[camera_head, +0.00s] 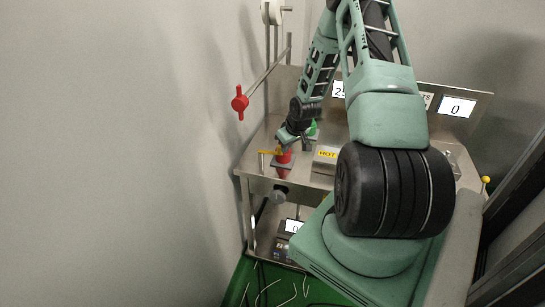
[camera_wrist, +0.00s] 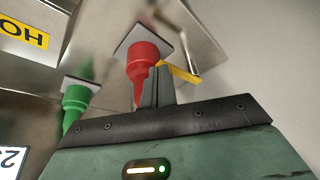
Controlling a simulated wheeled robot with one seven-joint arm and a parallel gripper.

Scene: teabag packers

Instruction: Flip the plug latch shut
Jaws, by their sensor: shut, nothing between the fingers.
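A red cone-shaped plug (camera_head: 283,168) sits at the left front of the metal bench, mounted on a small square plate. My gripper (camera_head: 284,138) is shut and empty, close to the plug and the yellow strip. Whether it touches either cannot be told.
A green cone (camera_wrist: 76,100) stands beside the red one. A box marked HOT (camera_head: 327,153) is to the right on the bench (camera_head: 254,164). A red valve handle (camera_head: 239,103) sticks out at the left. A lower shelf holds a small display (camera_head: 293,226). Grey walls close in the left side.

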